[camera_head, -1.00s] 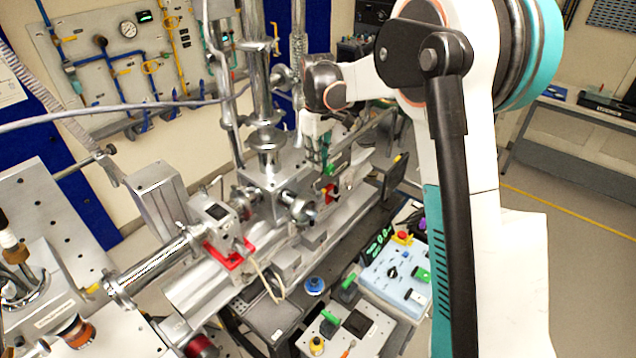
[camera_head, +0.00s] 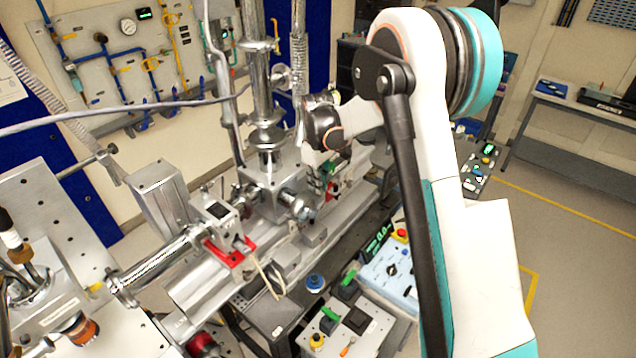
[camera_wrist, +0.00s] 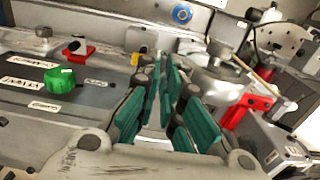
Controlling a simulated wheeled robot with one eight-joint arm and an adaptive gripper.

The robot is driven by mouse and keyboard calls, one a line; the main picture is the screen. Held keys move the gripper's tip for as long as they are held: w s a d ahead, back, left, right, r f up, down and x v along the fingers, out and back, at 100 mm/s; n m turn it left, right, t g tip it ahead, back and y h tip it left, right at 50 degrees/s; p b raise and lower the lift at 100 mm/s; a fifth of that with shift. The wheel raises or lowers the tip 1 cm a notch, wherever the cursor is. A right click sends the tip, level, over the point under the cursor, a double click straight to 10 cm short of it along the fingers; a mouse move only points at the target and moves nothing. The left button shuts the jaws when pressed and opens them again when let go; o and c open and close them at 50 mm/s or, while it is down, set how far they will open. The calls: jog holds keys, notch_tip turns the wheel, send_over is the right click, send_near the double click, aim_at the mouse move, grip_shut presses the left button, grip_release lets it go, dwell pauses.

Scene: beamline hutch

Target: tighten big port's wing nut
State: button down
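The steel chamber (camera_head: 280,182) with its round ports stands mid-bench in the head view. A port with a round metal flange (camera_head: 299,207) faces the front right. I cannot pick out the big port's wing nut for certain in either view. My gripper (camera_wrist: 172,95) shows in the wrist view with two teal-padded fingers apart and nothing clear between them. In the head view my gripper (camera_head: 328,178) is just right of the chamber, partly hidden by my wrist. In the wrist view a round metal part (camera_wrist: 214,88) and a red bracket (camera_wrist: 243,108) lie right of the fingers.
A green knob (camera_wrist: 61,80) on a labelled dark panel and a small red block (camera_wrist: 78,52) lie left of the fingers. A blue round knob (camera_head: 314,282) and a control box (camera_head: 390,274) stand at the bench front. A grey cable (camera_head: 110,112) crosses at left.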

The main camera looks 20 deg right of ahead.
jog(key=m+b, duration=0.2)
jog(key=shift+f+b, duration=0.2)
jog(key=shift+b, duration=0.15)
jog(key=shift+m+b, duration=0.6)
jog(key=shift+m, duration=0.3)
jog(key=shift+r+m, duration=0.25)
jog(key=shift+m, duration=0.25)
jog(key=c, duration=2.1)
grip_release()
